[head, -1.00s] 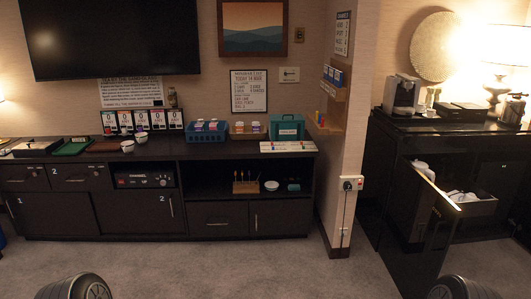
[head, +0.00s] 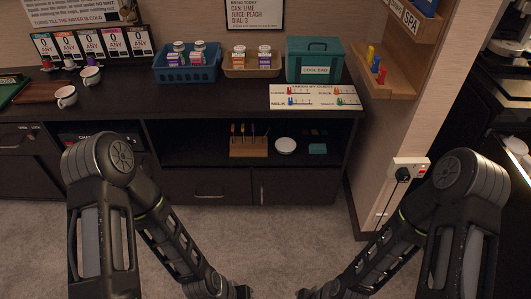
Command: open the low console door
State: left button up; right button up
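The low console (head: 130,155) is dark wood and stands against the wall. Below its open shelf, a closed door (head: 298,186) sits at the lower right, with a small upright handle (head: 262,191) near its left edge. To its left is a closed front, which looks like a drawer, with a horizontal handle (head: 209,191). Both my arms reach down and inward to the bottom middle of the head view, in front of the console and apart from the door. Their grippers are cut off by the bottom edge, so their opening is hidden.
The shelf holds a wooden rack (head: 248,146), a white bowl (head: 285,146) and a teal item (head: 317,148). On top are a blue basket (head: 187,66), a tan tray (head: 252,66), a teal box (head: 314,60) and cups (head: 67,96). A wall socket (head: 408,170) is at the right. Carpet before the console is clear.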

aim_at(271, 186)
jog(key=i, duration=1.1)
jog(key=u, duration=0.25)
jog(key=i+l, duration=0.1)
jog(key=l, duration=0.2)
jog(key=i+l, duration=0.15)
jog(key=l, duration=0.2)
